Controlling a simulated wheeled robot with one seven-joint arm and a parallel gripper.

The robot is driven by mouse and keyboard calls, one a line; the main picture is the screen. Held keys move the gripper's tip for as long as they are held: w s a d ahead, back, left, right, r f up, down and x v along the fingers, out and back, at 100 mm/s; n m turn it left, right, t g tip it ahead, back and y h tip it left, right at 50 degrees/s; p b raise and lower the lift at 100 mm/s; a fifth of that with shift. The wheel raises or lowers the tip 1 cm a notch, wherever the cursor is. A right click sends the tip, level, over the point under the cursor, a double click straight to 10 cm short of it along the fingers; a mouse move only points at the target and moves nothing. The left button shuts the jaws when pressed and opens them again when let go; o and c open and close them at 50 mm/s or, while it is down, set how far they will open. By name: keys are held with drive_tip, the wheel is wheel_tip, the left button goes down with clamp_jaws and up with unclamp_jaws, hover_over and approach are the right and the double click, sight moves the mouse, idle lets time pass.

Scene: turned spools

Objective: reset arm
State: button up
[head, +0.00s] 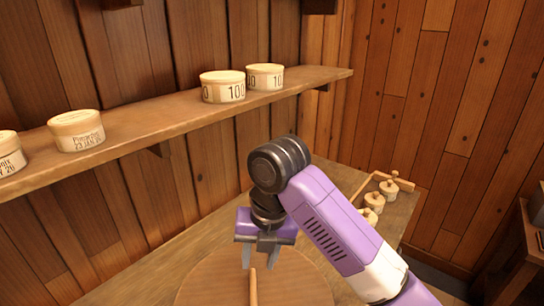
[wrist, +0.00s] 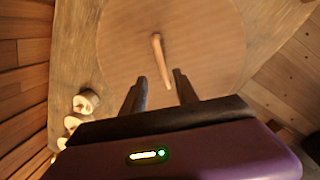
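My gripper (head: 262,252) is purple with grey fingers and points down over a round wooden board (head: 205,288) on the table. In the wrist view its two dark fingers (wrist: 160,88) are spread apart with nothing held between them. A thin wooden stick (head: 253,286) stands out from the round board just below my gripper. In the wrist view the stick (wrist: 158,55) shows ahead of the fingertips, apart from them. My purple and white arm crosses the head view to the lower right.
A wall shelf (head: 150,122) holds several round labelled tubs (head: 223,86). Several turned wooden spools (head: 374,202) stand beside a low wooden rail (head: 366,186) at the table's right end; they also show in the wrist view (wrist: 86,102). Another wooden piece of furniture (head: 520,258) stands at the far right.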

drive_tip(key=w+a+r+m+t+y, duration=0.65)
drive_tip(key=a+m+t+y, duration=0.2)
drive_tip(key=m, duration=0.55)
drive_tip(key=s+d+f+m+t+h, duration=0.3)
drive_tip(key=s+d+m+t, duration=0.2)
drive_tip(key=s+d+m, duration=0.4)
drive_tip(key=s+d+f+m+t+h, duration=0.3)
drive_tip(key=s+d+m+t, duration=0.3)
drive_tip(key=d+m, duration=0.45)
drive_tip(key=s+d+f+m+g+h, duration=0.1)
drive_tip(key=s+d, duration=0.3)
drive_tip(key=s, duration=0.6)
drive_tip(key=s+d+f+m+g+h, duration=0.1)
drive_tip(key=s+d+f+g+h, duration=0.1)
drive_tip(key=s, duration=0.8)
drive_tip(key=s+d+f+m+g+h, duration=0.1)
drive_tip(key=s+d+f, duration=0.3)
drive_tip(key=s, duration=0.7)
drive_tip(key=d+g, duration=0.1)
drive_tip(key=d, duration=0.1)
drive_tip(key=shift+d+g, duration=0.35)
